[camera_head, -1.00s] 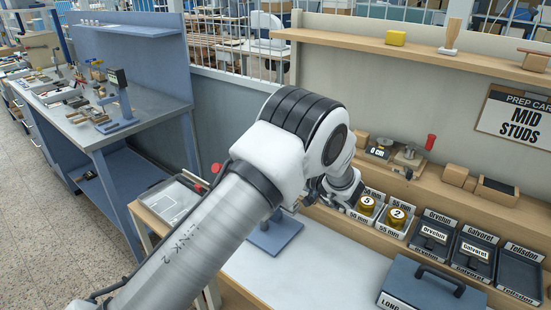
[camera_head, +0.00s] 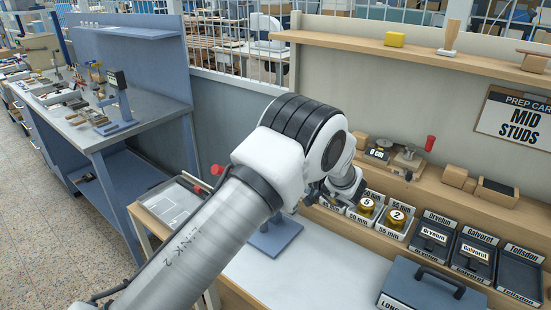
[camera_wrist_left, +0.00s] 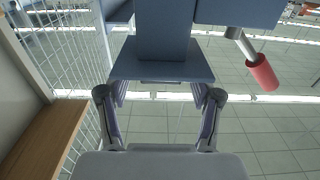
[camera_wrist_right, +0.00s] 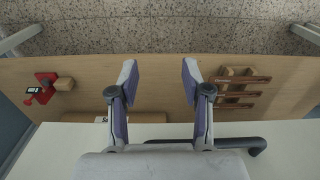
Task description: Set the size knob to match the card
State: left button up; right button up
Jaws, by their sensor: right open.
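The prep card (camera_head: 515,115) on the back panel at the right reads "MID STUDS". My left arm crosses the head view, and its gripper is mostly hidden behind its own wrist beside the trays. In the left wrist view my left gripper (camera_wrist_left: 160,95) has its fingers apart; a blue block (camera_wrist_left: 162,62) hides the tips, and I see nothing held. A red handle (camera_wrist_left: 261,73) is at its right. My right gripper (camera_wrist_right: 158,68) is open and empty above a wooden surface, outside the head view. I cannot identify the size knob for sure.
Small trays with gold rolls (camera_head: 397,215) marked in mm stand by my left wrist. Labelled dark trays (camera_head: 433,235) and a blue case (camera_head: 430,290) are at the right. A small device with a display (camera_head: 379,151) stands behind. The white tabletop (camera_head: 310,265) is mostly clear.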

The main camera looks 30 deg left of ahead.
pick_arm(q)
jog(key=shift+d, duration=0.1)
jog(key=d, duration=1.1)
jog(key=shift+s+d, duration=0.4)
jog(key=shift+s, duration=0.05)
